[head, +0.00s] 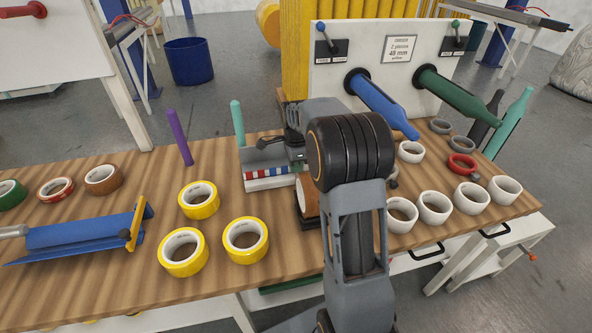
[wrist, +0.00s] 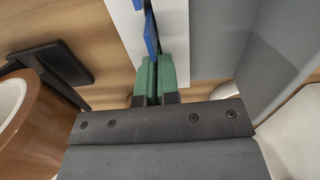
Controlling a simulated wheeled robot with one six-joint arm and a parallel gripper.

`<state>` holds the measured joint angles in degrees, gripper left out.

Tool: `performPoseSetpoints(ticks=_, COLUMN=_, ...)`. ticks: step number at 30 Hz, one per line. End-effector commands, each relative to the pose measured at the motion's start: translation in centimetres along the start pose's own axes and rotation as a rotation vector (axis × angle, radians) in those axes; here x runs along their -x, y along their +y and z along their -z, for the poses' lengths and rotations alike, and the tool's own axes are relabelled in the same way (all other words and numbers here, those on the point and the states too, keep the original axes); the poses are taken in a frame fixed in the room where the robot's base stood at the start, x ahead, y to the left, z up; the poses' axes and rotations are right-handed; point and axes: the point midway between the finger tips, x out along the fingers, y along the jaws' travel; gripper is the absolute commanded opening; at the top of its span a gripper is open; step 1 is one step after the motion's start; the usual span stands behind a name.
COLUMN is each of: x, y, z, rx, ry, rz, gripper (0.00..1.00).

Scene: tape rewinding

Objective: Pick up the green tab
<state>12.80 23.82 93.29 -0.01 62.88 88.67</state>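My gripper (head: 297,152) is low over the white rack (head: 263,184), whose front carries red, blue and white pieces. In the wrist view, two narrow green strips (wrist: 156,78) stand close together at the ends of the dark fingers, with a thin gap between them. I cannot tell whether these strips are finger pads or include the green tab. A blue strip (wrist: 151,38) on the white rack lies just beyond the fingertips. No separate green tab can be made out in the head view.
A brown tape roll (head: 309,195) stands close to the gripper; its side shows in the wrist view (wrist: 48,115). Yellow rolls (head: 245,240) lie to the left and white rings (head: 434,208) to the right. A teal peg (head: 237,124) rises behind the rack.

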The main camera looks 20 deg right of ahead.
Motion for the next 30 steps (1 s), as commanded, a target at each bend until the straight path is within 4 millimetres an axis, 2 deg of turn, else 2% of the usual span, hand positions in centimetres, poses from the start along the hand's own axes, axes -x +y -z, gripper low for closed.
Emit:
performPoseSetpoints(ticks=8, x=0.5, y=0.0, z=0.0, rx=0.0, ry=0.0, rz=0.0, gripper=0.0)
performPoseSetpoints(ticks=15, x=3.4, y=-0.1, z=0.0, rx=0.0, ry=0.0, rz=0.004, gripper=0.0)
performPoseSetpoints(ticks=26, x=9.3, y=3.5, z=3.8, rx=-0.002, ry=0.0, rz=0.003, gripper=0.0)
performPoseSetpoints(ticks=30, x=10.6, y=5.7, z=6.1, rx=-0.005, ry=0.0, rz=0.002, gripper=0.0)
